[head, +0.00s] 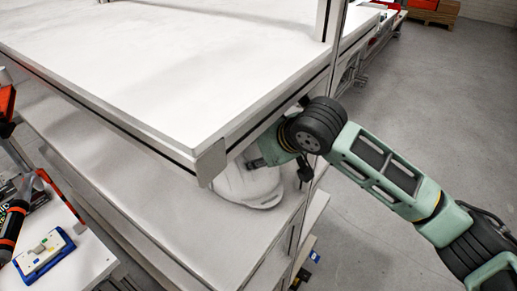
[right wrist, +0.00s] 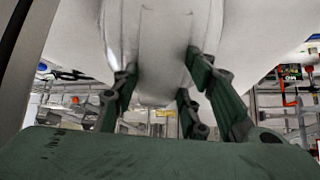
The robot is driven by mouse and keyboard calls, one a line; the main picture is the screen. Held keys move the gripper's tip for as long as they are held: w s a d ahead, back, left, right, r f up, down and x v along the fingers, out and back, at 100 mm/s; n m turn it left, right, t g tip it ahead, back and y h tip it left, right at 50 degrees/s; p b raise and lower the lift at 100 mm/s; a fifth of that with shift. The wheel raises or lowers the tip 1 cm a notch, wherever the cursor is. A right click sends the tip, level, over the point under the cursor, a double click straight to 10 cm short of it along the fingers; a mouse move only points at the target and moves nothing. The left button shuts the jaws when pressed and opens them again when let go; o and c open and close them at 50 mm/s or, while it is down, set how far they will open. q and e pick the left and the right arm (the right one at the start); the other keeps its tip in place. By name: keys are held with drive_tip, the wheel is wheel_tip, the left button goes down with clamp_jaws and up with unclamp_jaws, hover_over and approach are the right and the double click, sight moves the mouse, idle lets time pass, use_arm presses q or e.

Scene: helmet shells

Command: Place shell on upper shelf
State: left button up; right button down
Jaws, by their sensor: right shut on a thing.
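The white helmet shell (head: 250,187) is in the head view, under the front corner of the upper shelf (head: 150,60) and above the lower shelf (head: 215,230). The upper shelf hides part of it. My right gripper (head: 268,158) reaches in from the right and is shut on the shell's edge. In the right wrist view the fingers (right wrist: 165,95) close around the white shell (right wrist: 165,45), which fills the top of the picture. I cannot tell whether the shell touches the lower shelf. My left gripper is not in view.
The upper shelf surface is bare and clear. A metal post (head: 328,80) stands at the shelf's right side, close to my right arm. A white table (head: 75,265) at the lower left holds a blue and white device (head: 45,252) and tools. Grey floor lies open at right.

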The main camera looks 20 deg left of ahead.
drive_tip(key=c, duration=1.2)
unclamp_jaws()
drive_tip(key=shift+o, duration=0.8)
drive_tip(key=shift+r, duration=0.1)
drive_tip(key=shift+s+d+r, duration=0.15)
drive_tip(key=shift+d+r, duration=0.05)
drive_tip(key=shift+d, duration=0.05)
drive_tip(key=shift+s+d+r+b, duration=0.65)
drive_tip(key=shift+s+d+r, duration=0.1)
drive_tip(key=shift+d, duration=0.15)
use_arm(q)
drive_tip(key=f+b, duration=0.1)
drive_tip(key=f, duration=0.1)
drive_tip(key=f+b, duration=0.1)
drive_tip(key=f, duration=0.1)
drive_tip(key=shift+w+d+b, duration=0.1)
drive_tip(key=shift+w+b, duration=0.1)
drive_tip(key=shift+b, duration=0.1)
use_arm(e)
drive_tip(key=s+d, duration=0.7)
drive_tip(key=d, duration=0.1)
drive_tip(key=shift+s+d, duration=0.15)
drive_tip(key=shift+d, duration=0.15)
